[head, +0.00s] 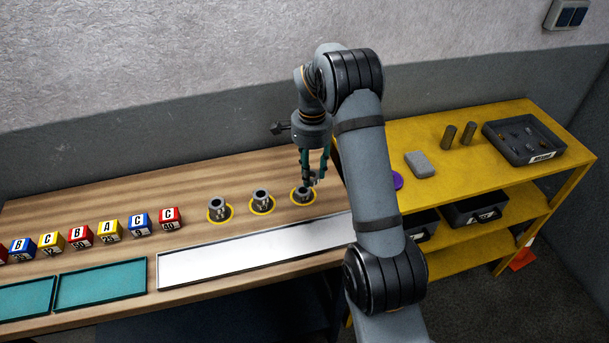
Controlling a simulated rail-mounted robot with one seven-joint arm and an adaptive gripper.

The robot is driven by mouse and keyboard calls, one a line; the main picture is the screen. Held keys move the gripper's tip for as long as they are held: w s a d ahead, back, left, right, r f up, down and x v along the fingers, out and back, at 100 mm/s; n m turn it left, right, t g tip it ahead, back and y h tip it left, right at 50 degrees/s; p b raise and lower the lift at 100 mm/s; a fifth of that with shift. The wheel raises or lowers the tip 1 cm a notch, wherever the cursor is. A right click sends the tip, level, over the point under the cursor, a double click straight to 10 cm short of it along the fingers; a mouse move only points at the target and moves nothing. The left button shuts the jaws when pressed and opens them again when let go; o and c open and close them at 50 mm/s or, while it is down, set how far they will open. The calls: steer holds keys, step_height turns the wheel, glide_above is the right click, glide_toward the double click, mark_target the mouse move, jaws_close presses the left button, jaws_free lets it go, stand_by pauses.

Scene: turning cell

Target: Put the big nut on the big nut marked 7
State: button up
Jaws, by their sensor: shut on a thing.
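Three grey, ring-shaped metal nuts stand in a row on yellow-rimmed round spots on the wooden bench: a left nut (217,206), a middle nut (261,198) and a right nut (302,194). I cannot read a 7 on any of them in this view. My gripper (312,181) points down at the right nut, with its fingertips right at or just above its top. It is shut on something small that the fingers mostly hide. I cannot tell whether this is the right nut itself or a separate nut on it.
A long white tray (250,252) lies in front of the nuts. Teal trays (102,284) and several lettered cubes (110,230) are at left. The yellow shelf (500,118) at right holds a grey block (420,164), two dark cylinders and a parts bin (500,150).

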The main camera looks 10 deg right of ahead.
mark_target(303, 190)
steer(key=shift+w+a+f+p, duration=0.35)
steer(key=shift+w+a+f, duration=0.35)
steer(key=shift+w+a, duration=0.25)
step_height(303, 190, down, 3)
steer(key=shift+s+f+p, duration=0.1)
steer(key=shift+p, duration=0.75)
steer(key=shift+f, duration=0.4)
steer(key=shift+f, duration=0.1)
steer(key=shift+f+b, duration=0.15)
steer(key=shift+b, duration=0.2)
steer(key=o, duration=1.3)
